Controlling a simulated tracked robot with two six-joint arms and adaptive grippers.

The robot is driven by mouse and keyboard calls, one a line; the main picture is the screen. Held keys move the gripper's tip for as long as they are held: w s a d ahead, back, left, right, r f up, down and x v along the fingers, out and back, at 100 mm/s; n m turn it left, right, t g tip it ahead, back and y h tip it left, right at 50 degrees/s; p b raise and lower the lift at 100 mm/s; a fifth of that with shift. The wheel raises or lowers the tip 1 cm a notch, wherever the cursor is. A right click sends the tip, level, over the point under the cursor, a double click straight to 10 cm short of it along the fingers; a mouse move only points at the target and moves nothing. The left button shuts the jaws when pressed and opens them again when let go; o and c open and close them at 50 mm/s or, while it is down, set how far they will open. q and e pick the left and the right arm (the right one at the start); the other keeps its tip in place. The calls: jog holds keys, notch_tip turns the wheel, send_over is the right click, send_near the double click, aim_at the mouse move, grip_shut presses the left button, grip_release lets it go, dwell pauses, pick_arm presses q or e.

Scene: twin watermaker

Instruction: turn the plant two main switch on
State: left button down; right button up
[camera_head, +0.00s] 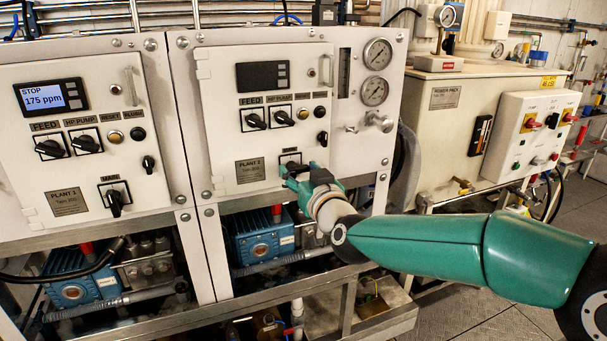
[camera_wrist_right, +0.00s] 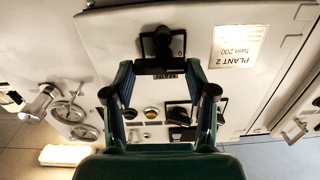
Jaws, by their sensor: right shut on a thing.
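The plant two main switch (camera_wrist_right: 161,42) is a black knob on a dark plate, with its MAIN label beside it in the upside-down right wrist view. Its handle looks roughly upright there. My right gripper (camera_wrist_right: 160,72), with green and black fingers, has one finger on each side and is shut on the switch. In the head view my right gripper (camera_head: 300,178) covers the switch below the MAIN label. The plant two panel (camera_head: 225,135) has a dark display (camera_head: 262,76). My left gripper is not in view.
The plant one panel (camera_head: 30,140) stands at left with a lit display (camera_head: 52,95) reading STOP 175 ppm and its own main switch (camera_head: 115,198). Feed (camera_head: 256,121) and HP pump (camera_head: 284,117) knobs sit above my gripper. A power pack (camera_head: 455,125) stands at right.

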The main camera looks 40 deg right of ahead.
jog(key=m+b, duration=0.3)
jog(key=shift+d+f, duration=0.1)
jog(key=shift+f, duration=0.1)
jog(key=m+b, duration=0.2)
jog(key=m, duration=0.2)
jog(key=m+b, duration=0.3)
jog(key=m, duration=0.2)
jog(key=m+b, duration=0.3)
jog(key=m, duration=0.2)
jog(key=shift+f, duration=0.35)
jog(key=shift+m, duration=0.4)
jog(key=o, duration=1.2)
jog(key=shift+c, duration=0.2)
jog(key=shift+s, duration=0.1)
